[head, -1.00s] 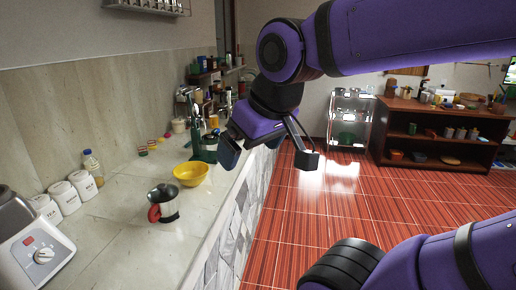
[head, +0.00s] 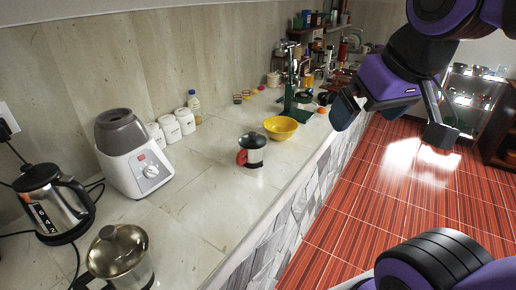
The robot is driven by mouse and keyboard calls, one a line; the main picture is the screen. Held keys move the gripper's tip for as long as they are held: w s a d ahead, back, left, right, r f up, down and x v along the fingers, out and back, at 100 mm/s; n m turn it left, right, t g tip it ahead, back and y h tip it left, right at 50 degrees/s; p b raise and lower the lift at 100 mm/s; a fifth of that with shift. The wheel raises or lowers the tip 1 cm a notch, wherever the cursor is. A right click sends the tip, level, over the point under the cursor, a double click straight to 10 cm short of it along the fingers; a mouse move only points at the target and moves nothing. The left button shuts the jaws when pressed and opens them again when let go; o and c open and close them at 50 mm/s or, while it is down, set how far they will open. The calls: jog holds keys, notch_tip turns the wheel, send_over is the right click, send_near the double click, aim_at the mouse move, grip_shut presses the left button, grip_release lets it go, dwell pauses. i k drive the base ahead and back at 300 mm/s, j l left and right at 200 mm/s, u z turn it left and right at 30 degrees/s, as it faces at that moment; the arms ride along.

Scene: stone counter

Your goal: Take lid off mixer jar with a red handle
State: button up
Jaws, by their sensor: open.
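The mixer jar with a red handle (head: 254,158) stands upright on the stone counter, a silver body with a dark lid (head: 252,140) on its top. Its red handle (head: 242,157) points to the left. My gripper (head: 393,124) is open and empty, its two fingers spread wide. It hangs above the floor beyond the counter's right edge, to the right of the jar and well apart from it.
A yellow bowl (head: 281,128) stands just behind the jar. The white mixer base (head: 135,160), white canisters (head: 170,129), a kettle (head: 56,208) and a second lidded steel jar (head: 121,256) stand to the left. The counter (head: 215,200) in front of the jar is clear.

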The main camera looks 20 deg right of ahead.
aim_at(250, 140)
jog(key=i+l+u, duration=0.3)
jog(key=l+u, duration=0.25)
jog(key=l, duration=0.2)
jog(key=i+l+u, duration=0.1)
jog(key=l+u, duration=0.5)
jog(key=l, duration=0.25)
jog(key=i, duration=0.05)
